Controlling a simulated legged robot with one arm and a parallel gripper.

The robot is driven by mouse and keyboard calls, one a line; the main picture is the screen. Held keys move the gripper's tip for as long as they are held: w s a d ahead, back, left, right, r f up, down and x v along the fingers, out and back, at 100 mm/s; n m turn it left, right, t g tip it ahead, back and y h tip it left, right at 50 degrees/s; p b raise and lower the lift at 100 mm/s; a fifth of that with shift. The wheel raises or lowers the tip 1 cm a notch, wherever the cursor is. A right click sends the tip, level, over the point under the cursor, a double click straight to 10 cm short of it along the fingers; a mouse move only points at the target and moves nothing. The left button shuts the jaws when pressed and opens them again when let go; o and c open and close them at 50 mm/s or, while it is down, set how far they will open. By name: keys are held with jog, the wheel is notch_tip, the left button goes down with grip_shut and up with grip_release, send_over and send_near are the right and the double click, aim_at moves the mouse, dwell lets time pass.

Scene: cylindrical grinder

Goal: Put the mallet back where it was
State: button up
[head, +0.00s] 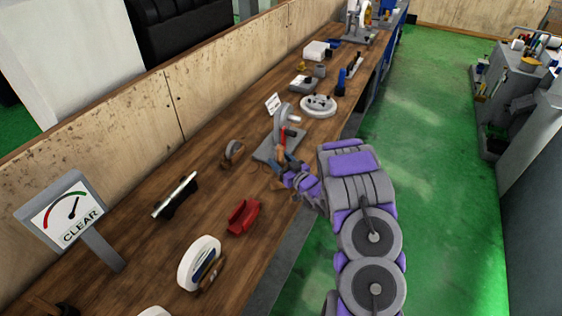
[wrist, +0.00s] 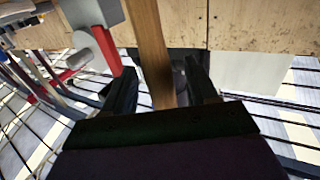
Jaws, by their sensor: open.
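A wooden handle, which looks like the mallet's (wrist: 150,45), runs down between my two fingers in the wrist view. My gripper (wrist: 160,88) is open, with a finger on each side of the handle and a visible gap beside it. The mallet's head cannot be made out in this view. In the head view my gripper (head: 282,168) is over the bench beside the grey grinder-like device (head: 284,118). A small brown piece at its tip may be the mallet; my gripper and the device partly hide it.
The wooden bench (head: 205,195) runs along a plywood wall. On it are a red block (head: 243,216), a white round gauge (head: 199,263), a "CLEAR" dial sign (head: 68,212) and a white round plate (head: 318,106). The green floor at right is open up to grey machinery (head: 520,80).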

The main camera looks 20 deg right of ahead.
jog(key=shift+s, duration=0.15)
jog(key=s+d, duration=0.2)
jog(key=s, duration=1)
jog(key=w+d+r+g+h, duration=0.2)
jog(key=d+r+g+h, duration=0.2)
jog(key=r+g+h, duration=0.1)
jog(key=s+a+r+m+g+h, duration=0.1)
jog(key=s+r+m+g+h, duration=0.15)
jog(key=s+r+g, duration=0.3)
jog(key=s+a+r+g+y, duration=0.1)
jog(key=s+a+r+g, duration=0.2)
jog(key=s+a, duration=0.5)
jog(key=s+a+r+g+y, duration=0.1)
jog(key=s+a+r+g, duration=0.2)
jog(key=s+a, duration=0.5)
jog(key=s+a+r+g+y, duration=0.2)
jog(key=s+a, duration=0.6)
jog(key=s, duration=1)
jog(key=shift+s+a+r+g+p, duration=0.15)
jog(key=shift+a+r+g+p, duration=0.05)
jog(key=shift+r+g+p, duration=0.25)
jog(key=shift+f, duration=0.15)
jog(key=shift+c, duration=0.2)
